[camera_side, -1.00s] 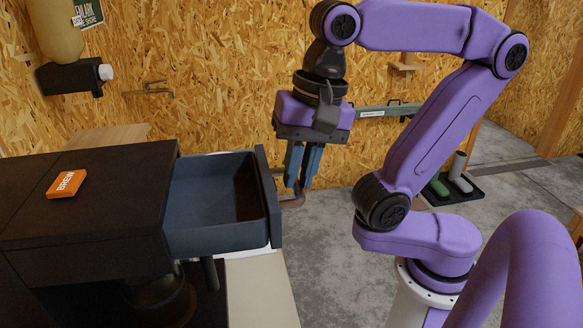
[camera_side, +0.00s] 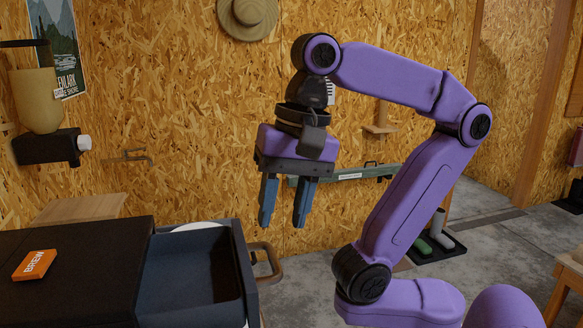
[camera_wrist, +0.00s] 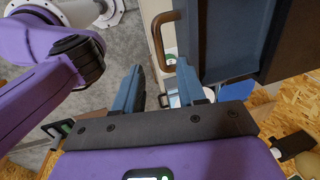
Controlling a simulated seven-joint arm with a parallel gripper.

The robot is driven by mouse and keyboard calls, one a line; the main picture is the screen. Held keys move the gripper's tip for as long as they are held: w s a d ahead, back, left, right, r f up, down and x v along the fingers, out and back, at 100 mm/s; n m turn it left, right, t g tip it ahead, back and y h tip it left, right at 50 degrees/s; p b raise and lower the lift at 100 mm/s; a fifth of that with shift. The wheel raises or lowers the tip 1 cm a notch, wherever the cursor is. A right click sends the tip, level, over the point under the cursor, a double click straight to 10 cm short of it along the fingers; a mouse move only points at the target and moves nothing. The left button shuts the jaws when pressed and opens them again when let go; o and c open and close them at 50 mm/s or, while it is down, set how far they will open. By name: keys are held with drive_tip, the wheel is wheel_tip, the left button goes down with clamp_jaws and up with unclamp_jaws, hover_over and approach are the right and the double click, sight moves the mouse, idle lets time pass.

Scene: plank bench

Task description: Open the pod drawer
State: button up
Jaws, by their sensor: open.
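The pod drawer (camera_side: 238,262) is pulled out of the dark machine (camera_side: 70,270), and its empty inside shows in the side view. Its brown loop handle (camera_side: 277,262) sticks out from the front panel. In the wrist view the handle (camera_wrist: 157,42) stands just past my fingers, and the drawer (camera_wrist: 225,40) is at upper right. My gripper (camera_side: 284,222) is open and empty, pointing down above the handle, with a gap between them. It also shows in the wrist view (camera_wrist: 160,95). The fingers do not touch the handle.
An orange BREW block (camera_side: 35,265) lies on the machine's top. A grinder-like device (camera_side: 48,148) hangs on the chipboard wall at left. A wooden stool or table (camera_side: 80,208) stands behind the machine. Open floor lies right of the drawer.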

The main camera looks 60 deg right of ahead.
wheel_tip(320, 180, up, 6)
drive_tip(key=shift+s+d, duration=0.45)
idle(0.3)
drive_tip(key=s+d+f+n, duration=0.1)
drive_tip(key=d+f+n, duration=0.1)
drive_tip(key=f+n, duration=0.5)
drive_tip(key=s+d+f+n+g, duration=0.1)
drive_tip(key=d+f+n, duration=0.2)
drive_tip(key=f+n, duration=0.4)
drive_tip(key=s+d+f+n+h, duration=0.1)
drive_tip(key=s+d+f+n, duration=0.1)
drive_tip(key=f+n, duration=0.5)
wheel_tip(320, 180, down, 4)
drive_tip(key=shift+d+f+n, duration=0.2)
drive_tip(key=shift+d+n, duration=0.1)
drive_tip(key=shift+d, duration=0.25)
drive_tip(key=shift+s, duration=0.1)
